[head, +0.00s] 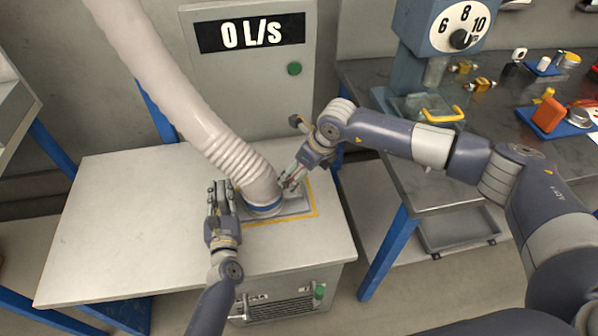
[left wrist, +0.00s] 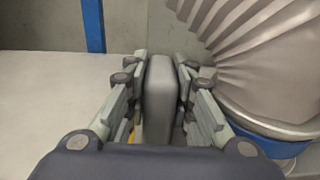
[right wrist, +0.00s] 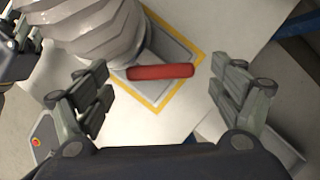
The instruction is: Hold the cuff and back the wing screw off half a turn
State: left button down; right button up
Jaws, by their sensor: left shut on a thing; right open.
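The cuff is the blue-banded collar (head: 264,207) at the foot of the pale ribbed hose (head: 190,95). The blue band also shows in the left wrist view (left wrist: 275,146). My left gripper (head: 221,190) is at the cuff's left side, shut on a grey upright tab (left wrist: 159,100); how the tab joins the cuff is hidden. The red wing screw (right wrist: 160,72) shows as a bar beside the cuff in the right wrist view. My right gripper (right wrist: 160,82) is open, with a finger pair on each side of the bar and gaps at both ends. In the head view the right gripper (head: 291,180) hides most of it.
The cuff sits on a grey plate inside a yellow outline (head: 315,199) on the pale bench (head: 110,215). A grey cabinet behind carries a "0 L/s" display (head: 250,33). The bench left of the hose is clear. A dark worktable (head: 400,150) with a dial machine and small parts stands right.

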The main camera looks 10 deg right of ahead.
jog(key=shift+w+a+f, duration=0.15)
jog(key=shift+f, duration=0.45)
jog(key=c, duration=1.1)
jog(key=shift+n+g, duration=0.3)
jog(key=shift+n, duration=0.4)
